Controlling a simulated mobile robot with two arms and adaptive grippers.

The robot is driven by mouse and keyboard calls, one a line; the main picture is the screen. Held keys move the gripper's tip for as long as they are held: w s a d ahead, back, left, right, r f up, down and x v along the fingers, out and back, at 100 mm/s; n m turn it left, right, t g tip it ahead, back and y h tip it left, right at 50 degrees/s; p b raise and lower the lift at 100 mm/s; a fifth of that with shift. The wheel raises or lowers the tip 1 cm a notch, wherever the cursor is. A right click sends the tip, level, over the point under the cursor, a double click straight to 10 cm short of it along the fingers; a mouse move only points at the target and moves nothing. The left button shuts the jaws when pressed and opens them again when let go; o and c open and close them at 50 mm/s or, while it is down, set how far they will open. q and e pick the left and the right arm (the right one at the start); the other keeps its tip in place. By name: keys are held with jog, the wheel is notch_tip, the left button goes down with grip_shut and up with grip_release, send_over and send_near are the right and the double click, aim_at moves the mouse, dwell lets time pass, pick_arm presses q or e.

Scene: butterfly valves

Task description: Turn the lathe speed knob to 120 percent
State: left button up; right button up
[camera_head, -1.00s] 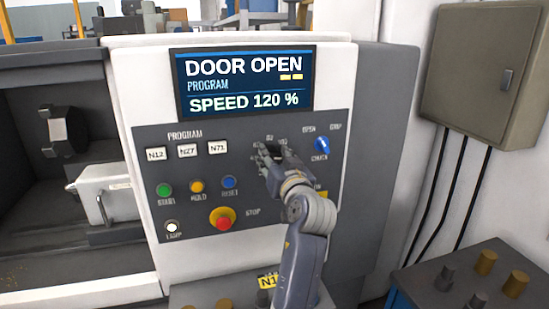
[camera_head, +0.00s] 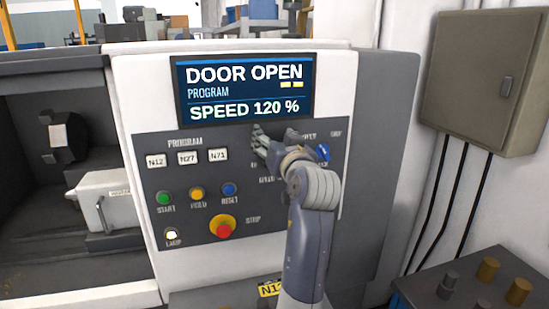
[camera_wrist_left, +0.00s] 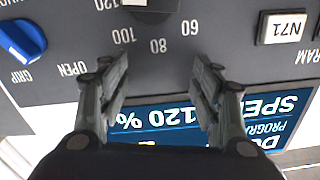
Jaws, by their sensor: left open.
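The lathe's display (camera_head: 245,85) reads "DOOR OPEN" and "SPEED 120 %"; part of it shows upside down in the left wrist view (camera_wrist_left: 165,115). My left gripper (camera_head: 264,143) is open just below the display. In the left wrist view its fingers (camera_wrist_left: 160,72) stand apart with nothing between them, clear of the knob. My right gripper is not in view.
A blue knob (camera_head: 322,152) marked GRIP and OPEN sits right of my gripper. The panel also has program keys (camera_head: 187,158), small coloured buttons and a red stop button (camera_head: 222,230). A grey cabinet (camera_head: 485,80) hangs at the right, above a bench with several pegs.

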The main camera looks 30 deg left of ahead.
aim_at(271, 121)
pick_arm(q)
jog(key=shift+r, duration=1.75)
jog(key=shift+f, duration=0.1)
